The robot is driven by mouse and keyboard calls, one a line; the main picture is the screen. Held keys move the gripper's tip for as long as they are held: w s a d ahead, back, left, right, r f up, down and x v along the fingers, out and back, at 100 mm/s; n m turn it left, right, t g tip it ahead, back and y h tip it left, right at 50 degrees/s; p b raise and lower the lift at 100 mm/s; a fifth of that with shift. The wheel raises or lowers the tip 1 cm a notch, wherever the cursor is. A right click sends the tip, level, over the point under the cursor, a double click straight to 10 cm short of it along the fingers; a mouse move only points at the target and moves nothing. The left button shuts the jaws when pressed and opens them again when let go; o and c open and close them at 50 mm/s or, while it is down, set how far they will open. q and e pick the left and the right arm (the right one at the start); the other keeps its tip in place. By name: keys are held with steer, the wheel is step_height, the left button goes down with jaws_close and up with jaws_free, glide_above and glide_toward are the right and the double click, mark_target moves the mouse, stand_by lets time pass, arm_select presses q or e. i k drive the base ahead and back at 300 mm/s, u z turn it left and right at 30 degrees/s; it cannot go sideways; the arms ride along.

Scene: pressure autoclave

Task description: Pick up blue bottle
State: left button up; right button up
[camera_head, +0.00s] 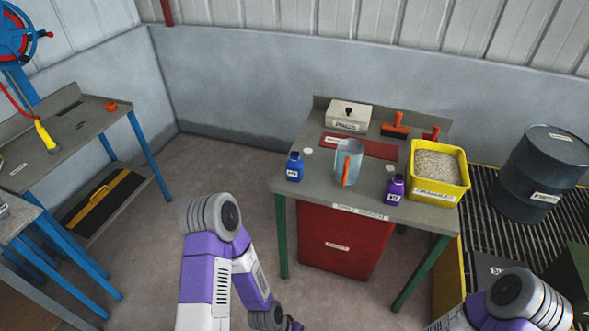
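The blue bottle (294,167) stands upright on the left front part of the grey table (330,196), with a pale label on its front. A purple bottle (394,189) stands farther right along the same front edge. My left arm reaches in at the bottom centre, below and left of the table. Its lower links bend down toward the bottom edge, and I cannot make out its gripper fingers. My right arm shows only as a joint at the bottom right, and its gripper is outside the picture. Neither arm touches the blue bottle.
A clear jug (347,160) with an orange handle stands right of the blue bottle. A white box (347,116), a red mat (377,148), orange-handled tools and a yellow bin (437,172) of granules are also there. A dark drum (540,172) stands at right. Floor is open left of the table.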

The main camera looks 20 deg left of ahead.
mark_target(294, 164)
steer(key=k, duration=0.5)
steer(key=z, duration=0.45)
steer(key=i, duration=1.1)
steer(key=u, duration=0.55)
